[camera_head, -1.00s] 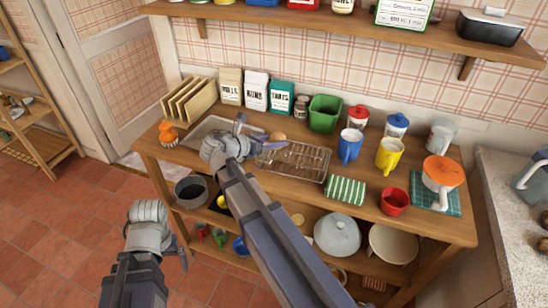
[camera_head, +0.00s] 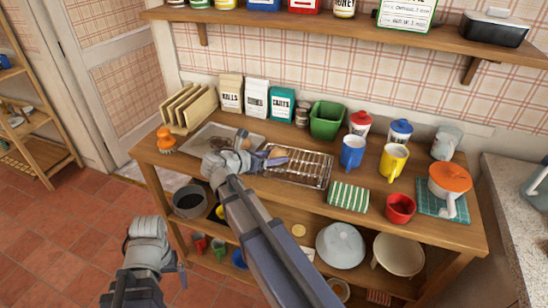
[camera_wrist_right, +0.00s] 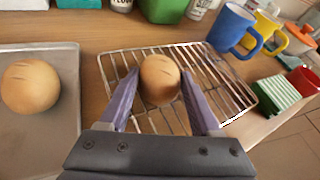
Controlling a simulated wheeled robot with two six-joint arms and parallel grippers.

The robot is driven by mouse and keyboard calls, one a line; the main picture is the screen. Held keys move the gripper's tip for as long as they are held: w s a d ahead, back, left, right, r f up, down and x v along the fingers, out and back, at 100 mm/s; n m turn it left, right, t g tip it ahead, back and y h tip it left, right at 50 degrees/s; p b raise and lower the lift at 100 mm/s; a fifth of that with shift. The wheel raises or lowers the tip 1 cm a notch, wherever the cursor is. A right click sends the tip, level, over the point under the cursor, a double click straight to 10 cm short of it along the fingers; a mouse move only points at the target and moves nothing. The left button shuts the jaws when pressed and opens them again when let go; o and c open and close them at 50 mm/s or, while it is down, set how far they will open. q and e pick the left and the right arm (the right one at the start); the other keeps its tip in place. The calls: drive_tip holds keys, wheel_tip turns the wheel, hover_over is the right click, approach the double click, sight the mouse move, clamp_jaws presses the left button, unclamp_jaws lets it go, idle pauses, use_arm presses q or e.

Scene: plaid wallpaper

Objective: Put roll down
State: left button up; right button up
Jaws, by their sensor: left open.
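A round brown roll (camera_wrist_right: 160,80) sits between the fingers of my right gripper (camera_wrist_right: 158,82), over the wire cooling rack (camera_wrist_right: 215,85). The fingers appear to press on its sides. In the head view, the roll (camera_head: 279,152) and my right gripper (camera_head: 272,157) are over the left part of the rack (camera_head: 310,169). I cannot tell if the roll touches the wires. A second roll (camera_wrist_right: 30,87) lies on the baking tray (camera_wrist_right: 55,135) left of the rack. My left gripper (camera_head: 182,270) hangs low in front of the bench, open and empty.
A green-striped cloth (camera_head: 348,195) and a red mug (camera_head: 400,209) are right of the rack. The rack's right part is clear.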

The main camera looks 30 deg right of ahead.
drive_tip(key=o, duration=0.4)
drive_tip(key=shift+a+r+p, duration=0.25)
drive_tip(key=shift+r+p, duration=0.1)
drive_tip(key=p+v, duration=0.4)
drive_tip(key=v, duration=0.6)
drive_tip(key=shift+a+r, duration=0.1)
drive_tip(key=shift+a, duration=0.05)
drive_tip(key=shift+s+a+r, duration=0.1)
drive_tip(key=shift+s+a, duration=0.05)
drive_tip(key=shift+a, duration=0.35)
